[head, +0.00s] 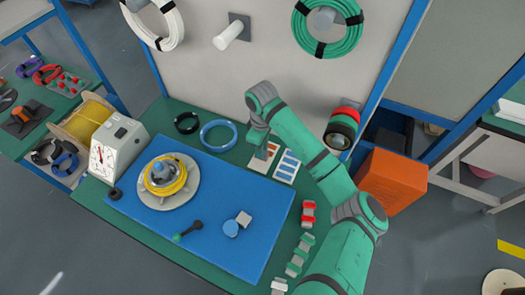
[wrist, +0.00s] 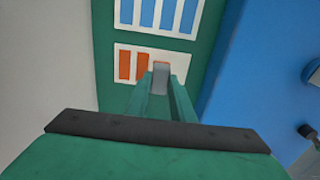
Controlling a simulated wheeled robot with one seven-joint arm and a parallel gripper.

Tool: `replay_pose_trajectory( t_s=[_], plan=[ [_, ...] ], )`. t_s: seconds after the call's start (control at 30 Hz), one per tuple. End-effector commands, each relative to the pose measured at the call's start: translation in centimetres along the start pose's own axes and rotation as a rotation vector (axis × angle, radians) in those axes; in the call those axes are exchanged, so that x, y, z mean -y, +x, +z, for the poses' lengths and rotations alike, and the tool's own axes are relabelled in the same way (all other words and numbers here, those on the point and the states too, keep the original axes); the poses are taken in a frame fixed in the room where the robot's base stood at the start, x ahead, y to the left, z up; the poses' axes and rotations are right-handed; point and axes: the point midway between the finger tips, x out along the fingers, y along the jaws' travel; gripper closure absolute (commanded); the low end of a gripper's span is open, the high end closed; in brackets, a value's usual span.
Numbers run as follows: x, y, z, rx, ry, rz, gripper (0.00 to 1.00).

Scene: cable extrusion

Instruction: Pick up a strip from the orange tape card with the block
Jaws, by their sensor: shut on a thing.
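The orange tape card (wrist: 122,50) is white with orange strips and lies on the green bench top. It also shows in the head view (head: 255,164), partly covered by my gripper. My gripper (wrist: 161,92) is shut on a small grey block (wrist: 160,76), with a green finger on either side of it. The block's far end overlaps the right part of the card in the wrist view and hides part of a strip there. I cannot tell whether the block touches the card. In the head view my gripper (head: 265,152) points down over the card.
A white card with blue strips (head: 287,166) lies beside the orange card. A blue mat (head: 160,212) holds a yellow cable spool (head: 167,181). A blue cable ring (head: 219,136) lies to the left. The grey back panel (head: 215,80) rises behind the bench.

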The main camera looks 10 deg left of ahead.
Motion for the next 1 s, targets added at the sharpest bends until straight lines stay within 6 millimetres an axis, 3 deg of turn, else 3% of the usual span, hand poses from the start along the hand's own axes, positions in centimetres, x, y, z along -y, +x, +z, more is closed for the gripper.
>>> replay_pose_trajectory(
  t_s=[0.63, 1.0],
  plan=[
    [-0.1, -5.6, 0.1, 0.0, 0.001, 0.002, 0.98],
    [-0.1, -6.3, 0.2, 0.0, 0.001, 0.001, 0.98]
  ],
)
